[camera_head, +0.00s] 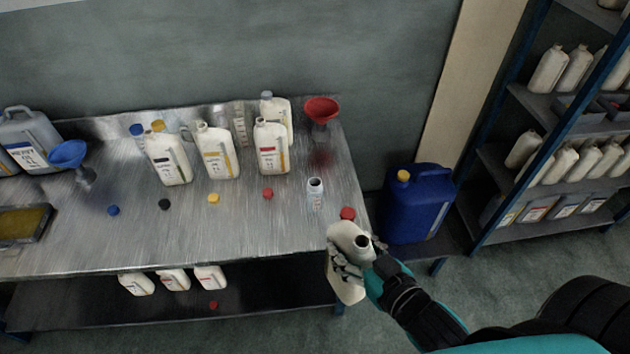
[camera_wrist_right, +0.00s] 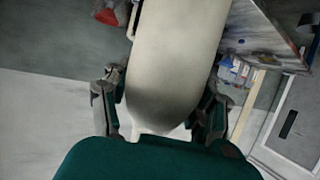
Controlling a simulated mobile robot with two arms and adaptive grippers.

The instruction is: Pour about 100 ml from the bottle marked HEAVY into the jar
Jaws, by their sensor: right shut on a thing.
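My right gripper (camera_head: 350,262) is shut on a cream bottle (camera_head: 344,284) in front of the table's right front corner. The bottle is tilted, its dark open mouth facing the head camera; its label is not visible, so I cannot tell its marking. In the right wrist view the bottle (camera_wrist_right: 175,60) fills the middle between the fingers (camera_wrist_right: 160,110). A small clear jar (camera_head: 315,193) stands open on the table's right part, up and left of the held bottle, apart from it. My left gripper is not in view.
The metal table (camera_head: 110,240) carries several cream bottles (camera_head: 217,152), loose caps (camera_head: 213,198), a red funnel (camera_head: 321,110) and a blue funnel (camera_head: 68,154). A red cap (camera_head: 347,213) lies near the right edge. A blue canister (camera_head: 416,205) and shelving (camera_head: 490,160) stand right.

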